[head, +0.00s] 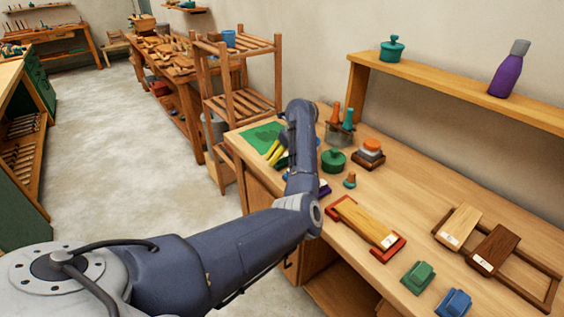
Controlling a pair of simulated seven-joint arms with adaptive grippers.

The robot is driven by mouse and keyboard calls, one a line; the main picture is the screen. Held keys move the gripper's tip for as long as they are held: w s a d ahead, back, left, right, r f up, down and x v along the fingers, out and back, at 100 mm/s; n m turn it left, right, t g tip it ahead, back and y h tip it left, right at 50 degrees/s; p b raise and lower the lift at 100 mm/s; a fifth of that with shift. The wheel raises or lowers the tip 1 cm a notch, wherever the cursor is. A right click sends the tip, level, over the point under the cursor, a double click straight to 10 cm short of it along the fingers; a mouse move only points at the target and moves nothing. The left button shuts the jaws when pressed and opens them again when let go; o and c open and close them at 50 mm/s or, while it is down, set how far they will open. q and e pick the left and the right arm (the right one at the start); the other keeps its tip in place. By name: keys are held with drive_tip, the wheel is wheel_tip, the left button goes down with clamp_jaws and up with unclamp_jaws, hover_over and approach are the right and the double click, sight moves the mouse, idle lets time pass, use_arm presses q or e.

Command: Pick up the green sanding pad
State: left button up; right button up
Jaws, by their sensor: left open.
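The green sanding pad (417,277) lies on the wooden workbench top (375,195) near its front edge, at the lower right. It is a small block with a raised top, and nothing touches it. My left gripper (281,147) is mostly hidden by my own arm, over the far left end of the bench. It is open, well away from the green pad, up and to the left of it in the picture. My right gripper does not show.
A similar blue pad (453,303) sits close to the right of the green one. A red tray with a wooden block (365,221) lies behind left. Two wooden blocks (459,226) (494,249) lie on a frame behind right. A green pot (333,160) stands farther back.

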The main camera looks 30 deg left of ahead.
sight(283, 156)
use_arm(q)
drive_tip(key=shift+x, duration=2.3)
drive_tip(key=c, duration=1.3)
drive_tip(key=shift+o, duration=0.2)
drive_tip(key=shift+r, duration=0.15)
wheel_tip(283, 156, up, 20)
